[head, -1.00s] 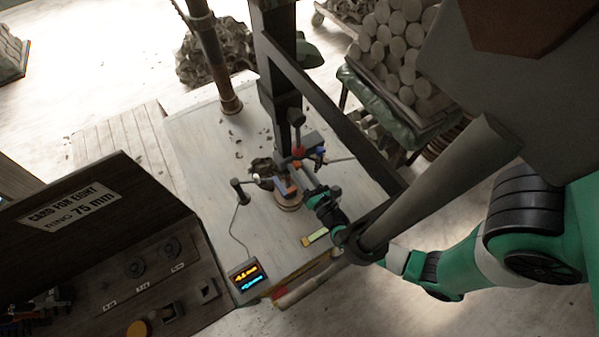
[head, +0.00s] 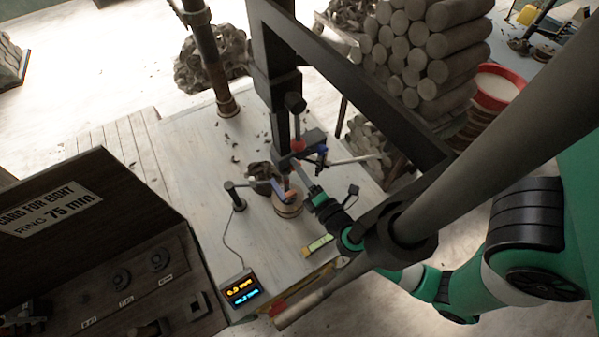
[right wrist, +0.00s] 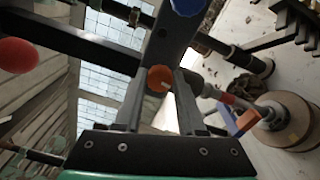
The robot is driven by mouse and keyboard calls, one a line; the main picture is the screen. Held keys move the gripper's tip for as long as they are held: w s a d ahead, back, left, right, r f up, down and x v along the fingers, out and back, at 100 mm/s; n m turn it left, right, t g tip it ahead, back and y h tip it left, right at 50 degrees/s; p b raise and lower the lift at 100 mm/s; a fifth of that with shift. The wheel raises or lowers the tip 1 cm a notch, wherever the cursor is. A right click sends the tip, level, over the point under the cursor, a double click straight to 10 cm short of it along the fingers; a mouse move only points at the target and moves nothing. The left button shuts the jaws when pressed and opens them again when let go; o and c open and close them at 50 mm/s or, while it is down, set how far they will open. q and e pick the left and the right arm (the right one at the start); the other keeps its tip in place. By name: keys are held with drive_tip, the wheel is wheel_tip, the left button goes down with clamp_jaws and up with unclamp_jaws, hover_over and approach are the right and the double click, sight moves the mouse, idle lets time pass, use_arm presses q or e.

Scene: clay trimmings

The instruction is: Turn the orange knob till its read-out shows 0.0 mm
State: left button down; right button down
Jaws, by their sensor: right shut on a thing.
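The orange knob (right wrist: 160,78) shows in the right wrist view, between the fingertips of my right gripper (right wrist: 158,88), which is shut on it. In the head view, my right gripper (head: 314,192) reaches in from the right to the dark post fixture, and the knob is hard to make out there. The read-out box (head: 242,290) stands at the table's front edge. Its upper orange line looks like 0.0 mm. Its lower blue line is too blurred to read surely. My left gripper is not in view.
A blue knob (right wrist: 188,5) and a red ball (right wrist: 18,55) are near the orange knob. A round wooden piece (head: 288,208) stands below the fixture. A probe stand (head: 235,196) is on its left. A control panel (head: 110,270) fills the lower left. The table's left part is clear.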

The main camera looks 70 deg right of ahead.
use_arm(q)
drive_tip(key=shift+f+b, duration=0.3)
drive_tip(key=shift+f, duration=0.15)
use_arm(e)
drive_tip(key=shift+m, duration=0.6)
drive_tip(key=c, duration=0.5)
unclamp_jaws()
